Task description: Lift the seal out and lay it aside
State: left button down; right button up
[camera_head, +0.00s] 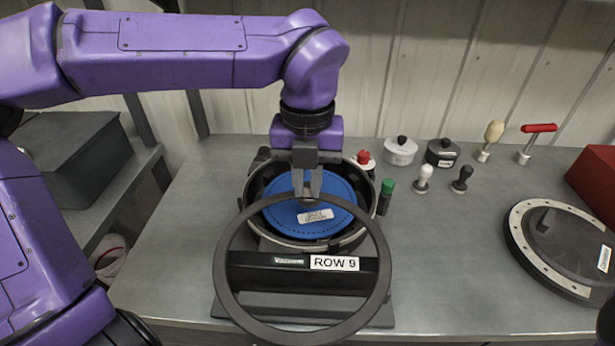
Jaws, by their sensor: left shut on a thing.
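The seal is a large thin dark ring (221,262) in the head view. My left gripper (308,195) points down and is shut on the far edge of the ring. The ring appears raised in front of the seed meter housing (372,190), and its near part overlaps the front of the stand. A blue round disc (345,192) with a small white label sits inside the open housing. The housing's stand carries a "ROW 9" label (334,263). My right gripper is not visible.
A dark round cover (560,250) with a pale rim lies at the right, near a red box (597,180). The table between stand and cover is clear.

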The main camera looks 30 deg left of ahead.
pick_arm(q)
jog(key=shift+r+p, duration=2.85)
jog(key=shift+r, duration=0.65)
